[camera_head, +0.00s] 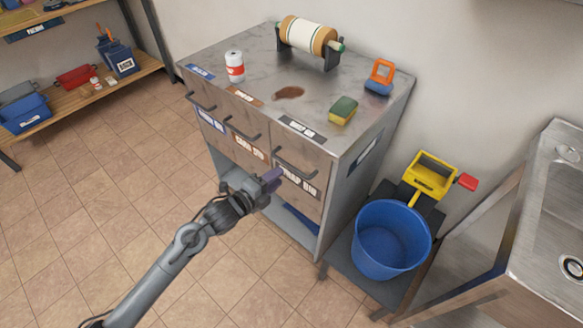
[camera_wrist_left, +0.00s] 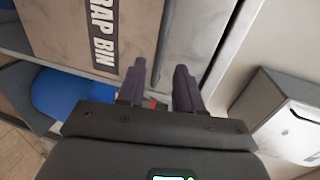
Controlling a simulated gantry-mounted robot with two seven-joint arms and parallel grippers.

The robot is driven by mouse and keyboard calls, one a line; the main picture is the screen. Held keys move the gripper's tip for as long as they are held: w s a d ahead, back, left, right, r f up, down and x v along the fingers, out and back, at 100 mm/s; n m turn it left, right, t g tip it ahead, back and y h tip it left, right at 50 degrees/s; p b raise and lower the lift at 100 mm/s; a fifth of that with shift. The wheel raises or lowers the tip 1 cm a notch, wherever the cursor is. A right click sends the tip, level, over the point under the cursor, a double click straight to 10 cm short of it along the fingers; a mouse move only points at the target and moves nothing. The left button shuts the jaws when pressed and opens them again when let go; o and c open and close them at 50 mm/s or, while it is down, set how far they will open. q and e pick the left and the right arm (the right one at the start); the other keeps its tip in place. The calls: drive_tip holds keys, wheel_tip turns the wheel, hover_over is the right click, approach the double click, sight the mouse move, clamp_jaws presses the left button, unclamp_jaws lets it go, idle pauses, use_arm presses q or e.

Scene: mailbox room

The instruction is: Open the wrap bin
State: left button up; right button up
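The wrap bin (camera_head: 305,188) is the right-hand front of the cabinet, with a "WRAP BIN" label and a dark bar handle (camera_head: 297,164) near its top. It looks closed. My left gripper (camera_head: 272,176) is in front of this bin, just below and left of the handle. In the left wrist view the gripper (camera_wrist_left: 160,68) is open, its two dark fingers apart. The bin's handle (camera_wrist_left: 164,40) lines up with the gap between them; I cannot tell whether they touch it. The label (camera_wrist_left: 104,35) shows at upper left. My right gripper is not in view.
The cabinet top (camera_head: 238,95) holds a paper roll (camera_head: 308,35), a can (camera_head: 235,66), a sponge (camera_head: 343,110), an orange-handled tool (camera_head: 381,76) and a brown stain. A blue bucket (camera_head: 391,240) stands to the right, near a sink (camera_head: 555,215). Open tiled floor lies left.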

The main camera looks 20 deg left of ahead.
sight(290, 168)
use_arm(q)
drive_tip(key=b+x, duration=0.2)
drive_tip(key=x, duration=0.5)
drive_tip(key=shift+w+d+b, duration=0.1)
drive_tip(key=shift+w+b, duration=0.2)
drive_tip(key=shift+w, duration=0.05)
clamp_jaws()
